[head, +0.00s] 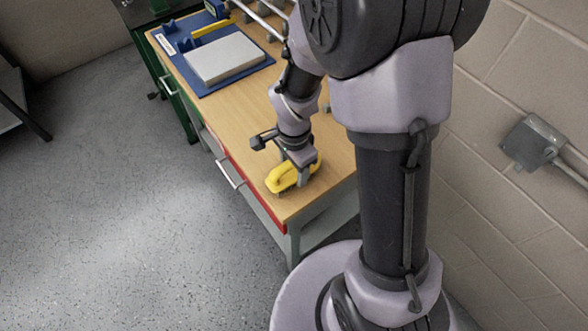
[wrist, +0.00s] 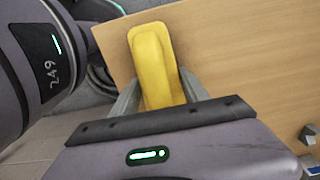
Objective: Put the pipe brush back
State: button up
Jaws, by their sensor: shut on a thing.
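The yellow brush (head: 283,179) is at the near end of the wooden bench, by the front corner. My gripper (head: 303,177) is over that end of the bench, pointing down, shut on the brush. In the wrist view the brush's yellow body (wrist: 154,62) lies between the two grey fingers (wrist: 157,92). Its bristles are hidden in the wrist view. I cannot tell whether the brush touches the bench top or is slightly above it.
The bench top (head: 228,117) is clear between my gripper and a blue mat (head: 207,88) bearing a grey block (head: 224,57). Pale rods (head: 262,22) lie at the back. A small dark object (wrist: 309,134) sits on the wood. A wall with a grey box (head: 533,141) stands at right.

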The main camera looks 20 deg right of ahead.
jog(key=shift+f, duration=0.1)
jog(key=o, duration=1.4)
jog(key=shift+o, duration=0.2)
notch_tip(320, 180, up, 12)
jog(key=p, duration=0.4)
jog(key=shift+s+p, duration=0.1)
jog(key=shift+p, duration=0.2)
jog(key=s+a+r+n+t+y, duration=0.1)
jog(key=s+r+n+t, duration=0.1)
jog(key=s+r+n, duration=0.3)
jog(key=s+a+r+n+t+y, duration=0.1)
jog(key=s+r+n, duration=0.4)
jog(key=r, duration=0.6)
jog(key=s+a+t, duration=0.1)
jog(key=s+t, duration=0.1)
jog(key=shift+s+a+r+t, duration=0.15)
jog(key=shift+s+r+t, duration=0.15)
jog(key=shift+r, duration=0.05)
